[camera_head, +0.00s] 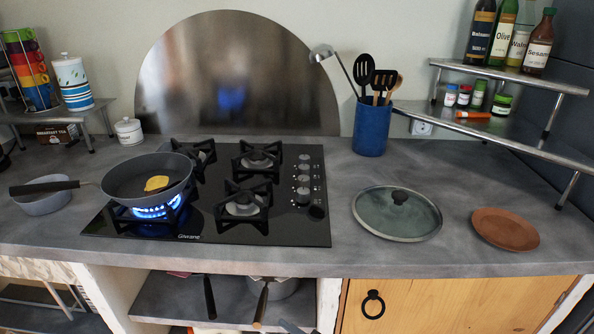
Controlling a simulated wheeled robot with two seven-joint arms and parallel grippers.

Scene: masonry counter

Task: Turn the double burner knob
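The black gas hob (200,236) lies on the grey counter, with a column of knobs along its right side. Several small silver knobs (303,178) stand in that column. The front left burner burns with a blue flame (155,210) under a dark frying pan (125,181). The other visible burners show no flame. Neither of my grippers is in view.
Something yellow (156,183) lies in the pan, whose handle points left over a grey bowl (45,204). A glass lid (372,222) and a brown plate (506,229) lie right of the hob. A blue utensil holder (371,130) stands behind. Counter beside the knobs is clear.

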